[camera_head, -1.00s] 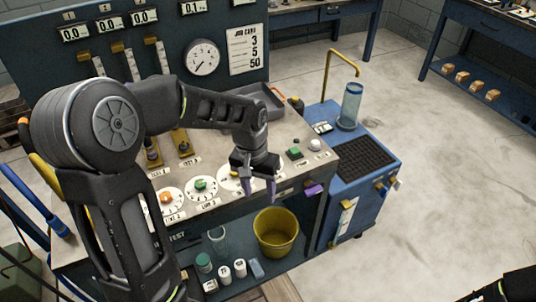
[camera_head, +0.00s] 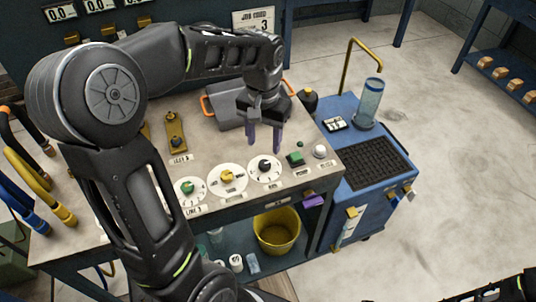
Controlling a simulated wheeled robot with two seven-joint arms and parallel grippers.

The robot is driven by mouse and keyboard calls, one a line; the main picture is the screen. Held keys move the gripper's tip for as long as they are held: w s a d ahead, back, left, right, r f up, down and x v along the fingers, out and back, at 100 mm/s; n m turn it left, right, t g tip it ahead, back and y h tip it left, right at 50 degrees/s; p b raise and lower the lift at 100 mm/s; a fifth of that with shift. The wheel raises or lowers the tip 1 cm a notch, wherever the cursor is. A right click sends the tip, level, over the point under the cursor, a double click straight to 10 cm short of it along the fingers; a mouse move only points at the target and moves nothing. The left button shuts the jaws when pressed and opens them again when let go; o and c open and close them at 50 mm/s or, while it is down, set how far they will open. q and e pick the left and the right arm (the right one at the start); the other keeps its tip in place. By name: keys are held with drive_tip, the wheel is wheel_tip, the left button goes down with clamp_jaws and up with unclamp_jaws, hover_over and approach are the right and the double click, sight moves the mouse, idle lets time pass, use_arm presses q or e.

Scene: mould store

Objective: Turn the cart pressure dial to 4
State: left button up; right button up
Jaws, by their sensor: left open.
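Three round white dials stand in a row on the sloped front of the bench top: one with a green knob (camera_head: 188,187), one with a yellow knob (camera_head: 227,177) and one with a black knob (camera_head: 264,166). Their labels are too small for me to read surely, so I cannot tell which is the cart pressure dial. My left gripper (camera_head: 264,138) is open and empty, its two purple fingers pointing down. In the picture they hang just above and behind the black knob, apart from it. My right gripper is not in view; only part of my right arm shows at the bottom right.
A green button (camera_head: 295,158) and a white knob (camera_head: 319,151) sit right of the dials. A grey tray (camera_head: 228,108) lies behind the gripper. The blue cart (camera_head: 370,200) with a clear cylinder (camera_head: 370,103) stands at right. A yellow bucket (camera_head: 277,231) is below.

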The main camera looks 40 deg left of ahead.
sight(265, 163)
use_arm(q)
drive_tip(key=shift+w+f+p, duration=0.1)
drive_tip(key=shift+f+p, duration=0.2)
drive_tip(key=shift+f, duration=3.7)
clamp_jaws()
